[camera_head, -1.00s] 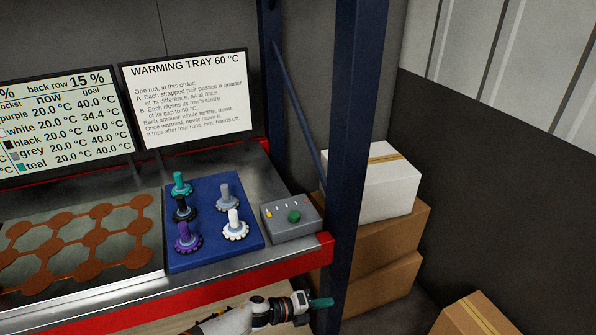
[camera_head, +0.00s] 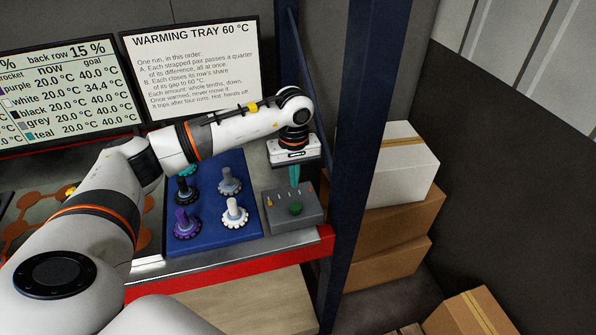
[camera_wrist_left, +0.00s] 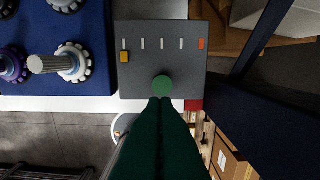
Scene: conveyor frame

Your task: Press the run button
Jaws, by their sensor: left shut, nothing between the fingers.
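The run button is a round green button (camera_head: 295,209) on top of a grey control box (camera_head: 280,220) at the right end of the bench. It also shows in the left wrist view (camera_wrist_left: 163,85). My left gripper (camera_head: 294,184) is shut and empty, its teal fingers pointing down above the back part of the box. In the left wrist view the fingertips (camera_wrist_left: 160,100) appear just below the button in the picture; whether they touch it cannot be told. My right gripper is not in view.
A blue board (camera_head: 217,245) with several knobbed pegs stands left of the box. A dark blue upright post (camera_head: 350,180) rises close on the right. Two screens (camera_head: 190,75) stand behind. Cardboard boxes (camera_head: 395,235) are stacked beyond the post.

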